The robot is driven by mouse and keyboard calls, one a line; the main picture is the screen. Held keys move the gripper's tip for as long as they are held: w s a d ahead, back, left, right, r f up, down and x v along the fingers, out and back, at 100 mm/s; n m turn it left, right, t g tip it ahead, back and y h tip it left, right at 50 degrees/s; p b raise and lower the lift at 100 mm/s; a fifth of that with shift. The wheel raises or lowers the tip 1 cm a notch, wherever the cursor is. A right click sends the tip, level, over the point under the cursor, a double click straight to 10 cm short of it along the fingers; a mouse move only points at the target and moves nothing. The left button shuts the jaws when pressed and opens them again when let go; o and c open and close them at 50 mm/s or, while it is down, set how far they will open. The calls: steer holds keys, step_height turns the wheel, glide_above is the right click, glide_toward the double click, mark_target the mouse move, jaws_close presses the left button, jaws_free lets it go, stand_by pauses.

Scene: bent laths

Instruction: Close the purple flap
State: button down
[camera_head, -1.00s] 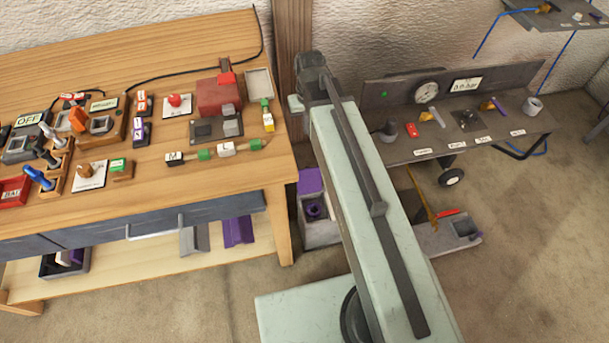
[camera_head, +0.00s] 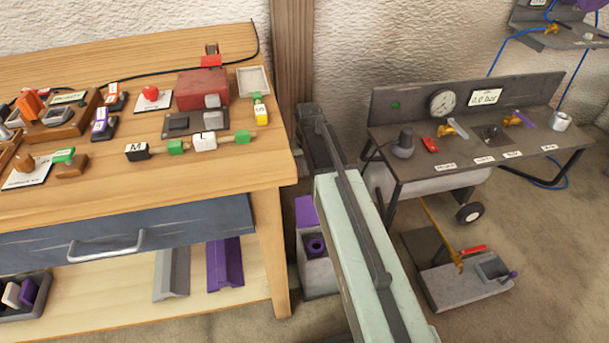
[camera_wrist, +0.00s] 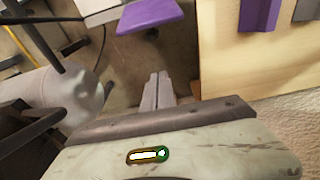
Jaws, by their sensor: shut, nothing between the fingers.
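The purple flap (camera_head: 307,212) stands raised at the back of a small grey box (camera_head: 319,276) on the floor, right of the workbench leg. The box is open at the top, and a dark purple ring-shaped part (camera_head: 315,246) shows inside. My arm covers the right side of the box in the head view. The purple flap also shows in the wrist view (camera_wrist: 150,15), near the top edge. My gripper (camera_wrist: 158,78) is shut and empty in the wrist view. Its fingertips point toward the flap and are apart from it. The fingers are hidden in the head view.
The wooden workbench (camera_head: 273,230) stands close on the left, with a lower shelf holding a purple angled piece (camera_head: 224,263) and a grey one (camera_head: 172,274). A grey wheeled bench (camera_head: 470,152) and a low grey block (camera_head: 465,285) stand on the right.

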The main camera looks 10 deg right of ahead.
mark_target(310, 208)
step_height(310, 208, down, 8)
steer(key=w+b, duration=0.1)
steer(key=b, duration=0.6)
steer(key=shift+s+r+p, duration=0.3)
steer(key=shift+s+p, duration=0.05)
steer(key=shift+s, duration=0.65)
steer(key=shift+s+r+p, duration=0.25)
steer(key=shift+s+p, duration=0.1)
steer(key=shift+s, duration=0.6)
